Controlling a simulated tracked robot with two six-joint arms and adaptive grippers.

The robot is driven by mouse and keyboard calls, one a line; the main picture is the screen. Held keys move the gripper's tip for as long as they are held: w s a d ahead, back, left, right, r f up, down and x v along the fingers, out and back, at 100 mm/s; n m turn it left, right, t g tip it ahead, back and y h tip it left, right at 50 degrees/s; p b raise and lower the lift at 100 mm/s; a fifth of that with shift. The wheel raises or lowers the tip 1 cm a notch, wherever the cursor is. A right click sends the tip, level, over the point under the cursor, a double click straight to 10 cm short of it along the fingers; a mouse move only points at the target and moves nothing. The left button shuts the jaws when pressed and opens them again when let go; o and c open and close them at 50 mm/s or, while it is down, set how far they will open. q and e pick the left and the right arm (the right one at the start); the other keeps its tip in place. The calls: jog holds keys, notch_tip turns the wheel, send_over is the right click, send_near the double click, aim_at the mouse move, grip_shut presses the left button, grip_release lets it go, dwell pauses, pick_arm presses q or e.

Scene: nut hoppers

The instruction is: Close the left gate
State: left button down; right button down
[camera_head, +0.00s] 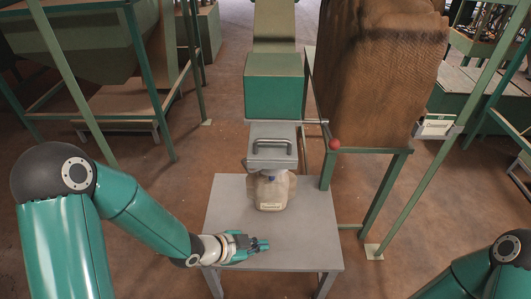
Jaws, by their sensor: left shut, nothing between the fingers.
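A grey metal gate piece with a bar handle (272,148) sits in the middle, just below a green chute box (275,92). I cannot tell how far the gate is open. My left gripper (262,245) is low over the front of the small grey table, in front of and below the gate, apart from it. It is shut and empty, with its fingers pointing right. My right arm shows only at the lower right edge; its gripper is out of view.
A filled, light-brown bag (271,190) stands on the small grey table (315,225), under the gate. A large brown sack-like mass (375,80) rests on a green frame (374,195) at the right. Green posts stand on both sides. The right half of the tabletop is clear.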

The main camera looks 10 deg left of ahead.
aim_at(277, 142)
pick_arm(q)
jog(key=a+r+m+t+h+b, duration=0.1)
jog(key=a+r+m+t+b, duration=0.15)
jog(key=r, duration=0.55)
jog(key=a+r+m+t+b, duration=0.15)
jog(key=r+m, duration=0.25)
jog(key=r, duration=0.5)
jog(key=a+r+m+t+h+b, duration=0.1)
jog(key=a+r+m+t+b, duration=0.2)
jog(key=r, duration=0.5)
jog(key=shift+m, duration=0.25)
jog(key=x, duration=0.8)
jog(key=a+x, duration=0.1)
jog(key=x, duration=0.3)
jog(key=shift+w+d+r+p, duration=0.1)
jog(key=shift+w+d+p, duration=0.15)
jog(key=shift+w, duration=0.3)
jog(key=shift+w+a+f, duration=0.2)
jog(key=shift+w, duration=0.35)
